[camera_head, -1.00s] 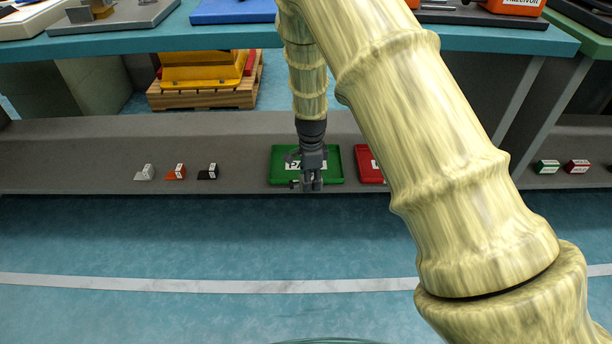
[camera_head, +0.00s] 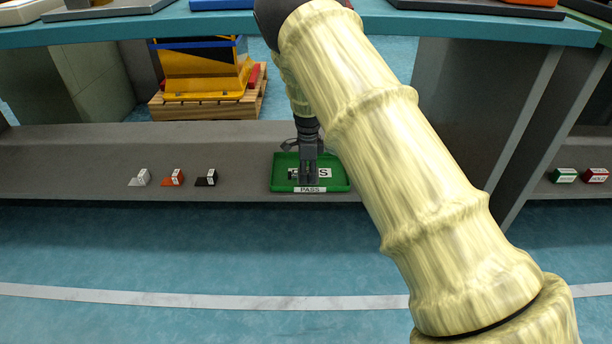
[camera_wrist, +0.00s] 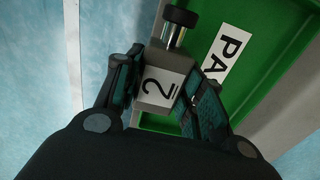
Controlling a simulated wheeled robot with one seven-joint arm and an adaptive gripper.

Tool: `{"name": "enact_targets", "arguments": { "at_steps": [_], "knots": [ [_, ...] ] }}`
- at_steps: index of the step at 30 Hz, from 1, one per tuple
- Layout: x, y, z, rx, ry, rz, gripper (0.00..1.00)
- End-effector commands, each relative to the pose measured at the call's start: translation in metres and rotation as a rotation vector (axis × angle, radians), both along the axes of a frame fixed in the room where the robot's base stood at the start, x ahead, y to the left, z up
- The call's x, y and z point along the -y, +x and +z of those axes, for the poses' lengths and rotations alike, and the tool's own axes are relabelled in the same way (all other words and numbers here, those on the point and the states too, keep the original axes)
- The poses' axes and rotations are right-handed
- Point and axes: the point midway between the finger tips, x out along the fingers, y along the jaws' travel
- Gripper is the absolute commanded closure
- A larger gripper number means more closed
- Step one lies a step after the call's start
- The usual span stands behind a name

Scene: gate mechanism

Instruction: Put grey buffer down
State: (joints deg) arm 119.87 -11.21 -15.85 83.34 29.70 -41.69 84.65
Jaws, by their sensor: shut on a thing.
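In the head view my gripper (camera_head: 308,180) points down over the green tray (camera_head: 341,183), which is labelled PASS. The tray also shows in the wrist view (camera_wrist: 262,75), behind the buffer. The buffer is hard to make out from the gripper in the head view. I cannot tell whether it touches the tray floor.
The tray stands on a grey low shelf (camera_head: 75,165). White (camera_head: 140,178), orange (camera_head: 173,178) and black (camera_head: 206,178) labelled markers stand to its left. Green (camera_head: 564,175) and red (camera_head: 595,175) blocks are far right. A teal worktop (camera_head: 130,30) overhangs behind.

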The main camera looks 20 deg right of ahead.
Motion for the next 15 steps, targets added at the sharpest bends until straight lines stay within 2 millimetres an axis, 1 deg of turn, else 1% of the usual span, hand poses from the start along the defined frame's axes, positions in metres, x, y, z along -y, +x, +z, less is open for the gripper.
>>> {"name": "enact_targets", "arguments": {
  "at_steps": [1, 6, 9, 15],
  "knots": [
    [0.002, 0.011, -0.007, 0.003, -0.001, 0.001, 1.00],
    [0.008, 0.040, -0.008, 0.002, -0.002, 0.002, 1.00],
    [0.009, 0.051, -0.007, 0.002, -0.001, 0.001, 1.00],
    [0.011, 0.059, -0.006, 0.001, 0.000, 0.001, 1.00]
  ]
}}
